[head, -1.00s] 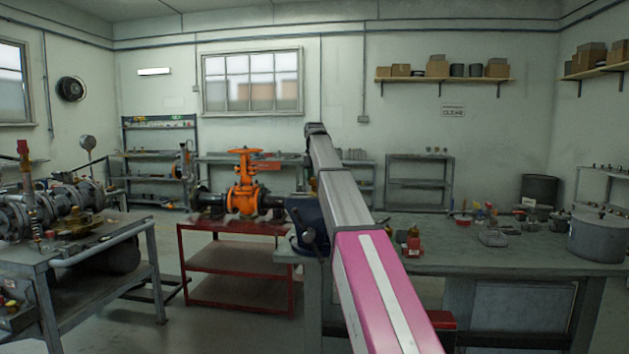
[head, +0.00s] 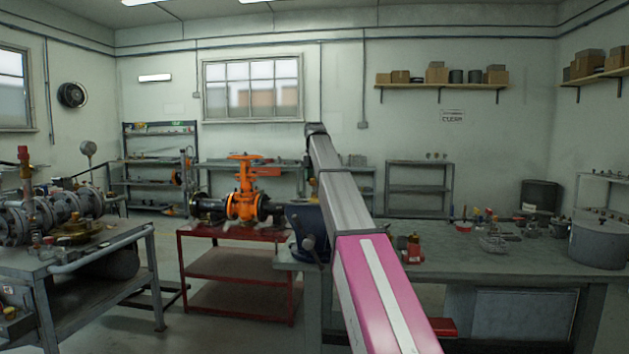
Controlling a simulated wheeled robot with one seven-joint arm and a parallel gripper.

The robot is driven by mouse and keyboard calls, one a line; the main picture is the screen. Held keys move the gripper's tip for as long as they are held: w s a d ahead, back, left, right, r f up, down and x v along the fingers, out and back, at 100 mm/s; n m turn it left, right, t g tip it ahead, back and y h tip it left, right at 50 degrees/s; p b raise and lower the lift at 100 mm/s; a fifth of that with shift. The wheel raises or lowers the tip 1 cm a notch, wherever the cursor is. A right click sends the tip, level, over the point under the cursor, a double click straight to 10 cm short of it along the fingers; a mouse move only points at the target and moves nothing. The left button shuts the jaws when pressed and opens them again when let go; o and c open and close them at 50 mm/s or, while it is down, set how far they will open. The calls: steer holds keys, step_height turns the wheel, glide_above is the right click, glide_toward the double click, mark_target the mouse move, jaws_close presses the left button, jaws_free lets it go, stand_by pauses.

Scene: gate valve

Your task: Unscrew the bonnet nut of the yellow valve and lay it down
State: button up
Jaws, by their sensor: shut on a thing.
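My arm reaches up from the lower right and ends in a dark joint near the picture's middle. My gripper is hidden behind it or out of view. A blue-grey vise (head: 308,222) stands at the left end of the grey workbench, partly behind my arm. A small yellowish bit (head: 312,189) shows above the vise, beside my arm. I cannot tell whether it is part of the yellow valve. The bonnet nut cannot be made out. The clearly visible valve is an orange one (head: 246,197) with a handwheel, on a red stand.
The grey workbench (head: 440,255) holds a red bottle (head: 414,250), several small parts, a wire basket (head: 493,243) and a large grey pot (head: 599,241). Its middle surface is mostly clear. The red stand (head: 230,265) is left of it. A pipe-laden table (head: 95,248) stands at far left.

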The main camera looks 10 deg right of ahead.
steer(key=shift+r, duration=0.95)
steer(key=shift+s, duration=0.1)
